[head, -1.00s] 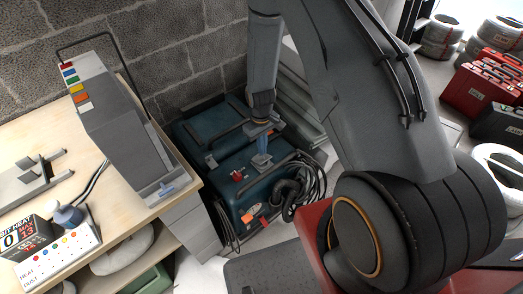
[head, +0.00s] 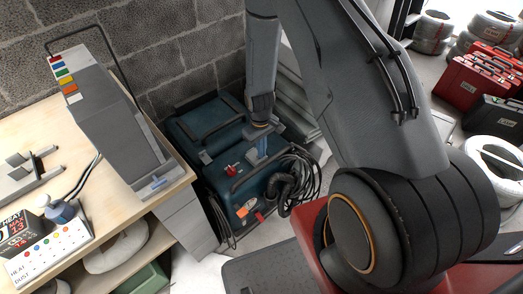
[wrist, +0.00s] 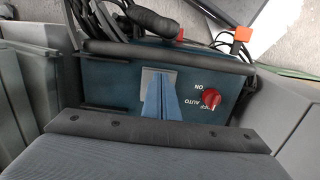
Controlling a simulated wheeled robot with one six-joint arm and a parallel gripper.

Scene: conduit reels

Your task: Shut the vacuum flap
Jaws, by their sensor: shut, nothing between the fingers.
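The vacuum (head: 225,195) is a dark teal box on the floor by the block wall. My gripper (head: 259,124) is shut and empty, just above and behind the flap. Its dark edge (wrist: 158,124) crosses the lower wrist view. I cannot tell whether it touches the flap.
A red knob (wrist: 211,98) sits beside the flap. Black hose and cable coils (head: 302,185) hang at the vacuum's right. A workbench (head: 105,150) stands at left, with a grey machine (head: 115,115) bearing a similar blue lever (head: 158,184). Red cases (head: 470,85) stand far right.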

